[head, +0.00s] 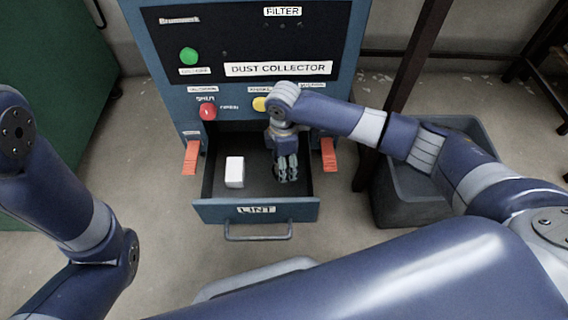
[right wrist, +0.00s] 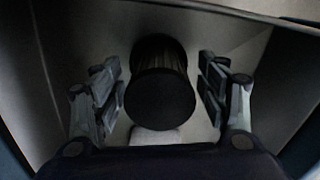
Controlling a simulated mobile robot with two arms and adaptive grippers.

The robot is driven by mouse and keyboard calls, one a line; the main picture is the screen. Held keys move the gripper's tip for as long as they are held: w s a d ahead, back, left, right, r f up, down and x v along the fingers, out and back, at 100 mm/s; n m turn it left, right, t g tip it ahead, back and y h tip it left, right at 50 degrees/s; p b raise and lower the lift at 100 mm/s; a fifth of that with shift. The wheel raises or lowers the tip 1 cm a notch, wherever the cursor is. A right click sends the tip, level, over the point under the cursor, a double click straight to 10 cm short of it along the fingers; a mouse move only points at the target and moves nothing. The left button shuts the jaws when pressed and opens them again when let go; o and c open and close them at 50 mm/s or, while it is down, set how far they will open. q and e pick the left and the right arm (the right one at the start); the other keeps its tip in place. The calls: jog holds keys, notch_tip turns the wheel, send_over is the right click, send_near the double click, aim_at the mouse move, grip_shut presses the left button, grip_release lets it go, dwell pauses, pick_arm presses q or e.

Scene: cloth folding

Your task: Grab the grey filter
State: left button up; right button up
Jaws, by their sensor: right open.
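A dark, ribbed cylinder, which looks like the filter (right wrist: 160,85), is in the right wrist view between my right gripper's fingers. There is a visible space between it and the fingers on both sides. In the head view it is mostly hidden by my right gripper (head: 287,168), which is open and points down into the open lint drawer (head: 257,211). My right gripper also shows in the right wrist view (right wrist: 161,95). My left arm shows at the left of the head view, but its gripper is out of view.
A white block (head: 235,172) lies in the drawer, left of my right gripper. The blue dust collector (head: 352,45) rises behind, with orange latches (head: 191,158) beside the drawer opening. A grey bin (head: 395,205) stands to the right. A green cabinet (head: 50,75) is at the left.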

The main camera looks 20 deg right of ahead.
jog(key=c, duration=1.1)
jog(key=shift+c, duration=0.2)
jog(key=shift+r, duration=0.2)
